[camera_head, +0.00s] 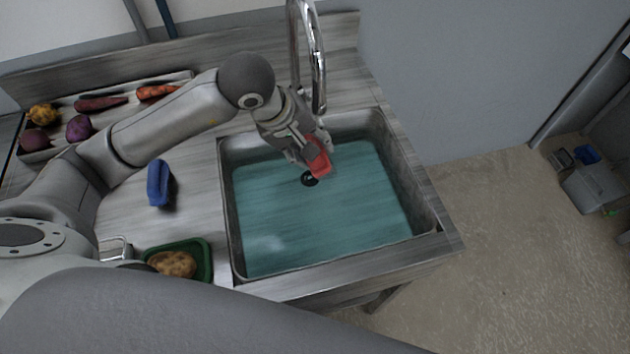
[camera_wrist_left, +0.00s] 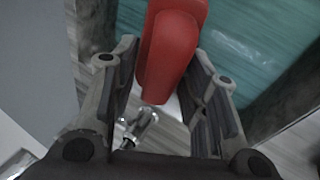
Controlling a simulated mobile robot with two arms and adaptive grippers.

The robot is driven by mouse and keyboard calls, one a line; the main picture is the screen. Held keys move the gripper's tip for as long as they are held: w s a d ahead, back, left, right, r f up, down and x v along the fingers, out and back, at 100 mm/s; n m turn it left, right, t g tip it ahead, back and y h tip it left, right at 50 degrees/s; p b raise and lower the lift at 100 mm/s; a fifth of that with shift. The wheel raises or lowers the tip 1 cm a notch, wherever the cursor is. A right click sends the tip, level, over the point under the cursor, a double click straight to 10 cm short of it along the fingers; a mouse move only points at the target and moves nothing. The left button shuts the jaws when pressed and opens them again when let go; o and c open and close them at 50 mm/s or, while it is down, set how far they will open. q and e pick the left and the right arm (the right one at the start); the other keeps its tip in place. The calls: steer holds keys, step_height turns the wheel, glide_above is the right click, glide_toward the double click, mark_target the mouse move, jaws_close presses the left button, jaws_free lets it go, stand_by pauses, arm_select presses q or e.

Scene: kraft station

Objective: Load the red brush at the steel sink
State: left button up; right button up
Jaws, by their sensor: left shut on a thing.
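The red brush (camera_head: 320,164) is in my left gripper (camera_head: 308,150), over the far part of the steel sink (camera_head: 228,190). In the left wrist view the red brush (camera_wrist_left: 172,45) sits between the two fingers of my left gripper (camera_wrist_left: 165,85), which is shut on it. The sink holds blue-green water (camera_head: 320,215), and a dark round drain (camera_head: 310,179) shows just below the brush. I cannot tell whether the brush touches the water. My right gripper is not in view.
A chrome tap (camera_head: 318,60) rises behind the sink, close to my left gripper. A blue brush-like item (camera_head: 158,183) lies on the counter left of the sink. A green tray (camera_head: 205,262) holds a potato (camera_head: 172,264). Several vegetables lie in a tray at the back left.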

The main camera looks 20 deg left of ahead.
mark_target(312, 140)
arm_select(q)
steer(key=shift+r, duration=0.1)
steer(key=shift+r+p, duration=0.75)
steer(key=shift+r, duration=1.2)
steer(key=shift+s+a+r+m+h, duration=0.15)
steer(key=shift+s+a+m+h, duration=0.2)
steer(key=shift+m, duration=0.25)
steer(key=shift+s+a+r+m+g+h, duration=0.2)
steer(key=shift+s+a+r+m+g, duration=0.4)
steer(key=shift+m, duration=0.6)
steer(key=shift+s+a+r+m+g+h, duration=0.25)
steer(key=shift+s+a+r+m+g, duration=0.25)
steer(key=shift+m, duration=0.7)
steer(key=shift+s+a+r+m+g+h, duration=0.2)
steer(key=shift+s+a+r+m+g, duration=0.15)
steer(key=shift+s+r+m, duration=0.65)
